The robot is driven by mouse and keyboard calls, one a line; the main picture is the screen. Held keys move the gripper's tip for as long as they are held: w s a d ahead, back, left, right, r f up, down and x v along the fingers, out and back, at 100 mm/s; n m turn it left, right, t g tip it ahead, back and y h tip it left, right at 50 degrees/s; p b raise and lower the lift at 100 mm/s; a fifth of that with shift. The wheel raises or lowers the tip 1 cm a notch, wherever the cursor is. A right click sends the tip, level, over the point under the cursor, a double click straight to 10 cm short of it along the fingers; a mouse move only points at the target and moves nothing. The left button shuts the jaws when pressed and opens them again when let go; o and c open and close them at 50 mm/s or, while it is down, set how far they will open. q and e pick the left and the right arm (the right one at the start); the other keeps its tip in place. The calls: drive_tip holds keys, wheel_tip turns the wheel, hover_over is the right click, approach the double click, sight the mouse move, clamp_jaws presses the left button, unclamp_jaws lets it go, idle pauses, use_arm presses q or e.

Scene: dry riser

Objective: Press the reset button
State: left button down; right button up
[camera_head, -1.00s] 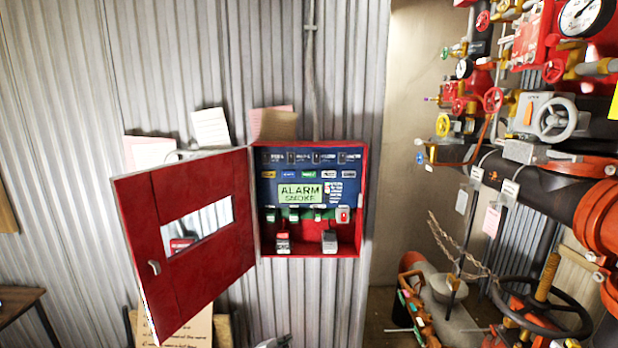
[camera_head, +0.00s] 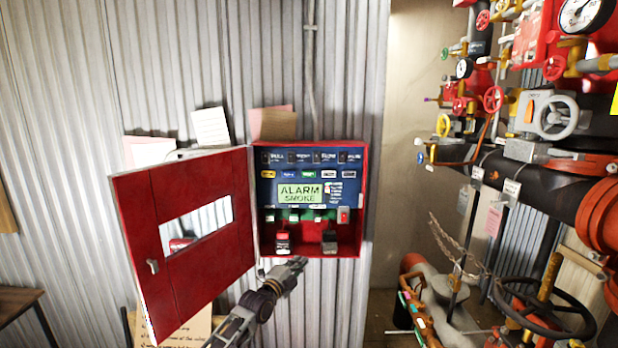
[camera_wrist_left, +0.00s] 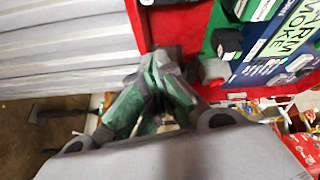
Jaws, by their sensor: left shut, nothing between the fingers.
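The red alarm panel (camera_head: 362,200) hangs on the wall with its door (camera_head: 200,265) swung open to the left. Its green display (camera_head: 300,193) reads "ALARM SMOKE". Small switches and buttons sit around it, including a red one (camera_head: 343,215) at the lower right. Their labels are too small to tell which is reset. My left gripper (camera_head: 298,264) is shut and empty, just below the panel's bottom edge. In the left wrist view its fingertips (camera_wrist_left: 160,62) are together near the red edge, beside a black block (camera_wrist_left: 228,40) and a pale button (camera_wrist_left: 214,72). My right gripper is not in view.
Red and dark pipes with valves and gauges (camera_head: 578,14) fill the right side, with a large black handwheel (camera_head: 540,307) low down. A wooden table (camera_head: 18,300) stands at far left. Papers (camera_head: 210,128) are on the wall above the door.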

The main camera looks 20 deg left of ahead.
use_arm(q)
drive_tip(key=s+d+r+m+t+h, duration=0.1)
drive_tip(key=r+m, duration=0.1)
drive_tip(key=r, duration=0.7)
drive_tip(key=s+d+r+m+t+h, duration=0.1)
drive_tip(key=s+d+r+m+h, duration=0.1)
drive_tip(key=r, duration=0.7)
drive_tip(key=s+d+r+m+t+h+b, duration=0.1)
drive_tip(key=r+m, duration=0.3)
drive_tip(key=r, duration=0.6)
drive_tip(key=shift+s+d+h, duration=0.2)
drive_tip(key=shift+d+h, duration=0.5)
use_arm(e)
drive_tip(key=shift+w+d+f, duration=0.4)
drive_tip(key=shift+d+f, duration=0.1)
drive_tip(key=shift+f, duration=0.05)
use_arm(q)
drive_tip(key=shift+w+r, duration=0.1)
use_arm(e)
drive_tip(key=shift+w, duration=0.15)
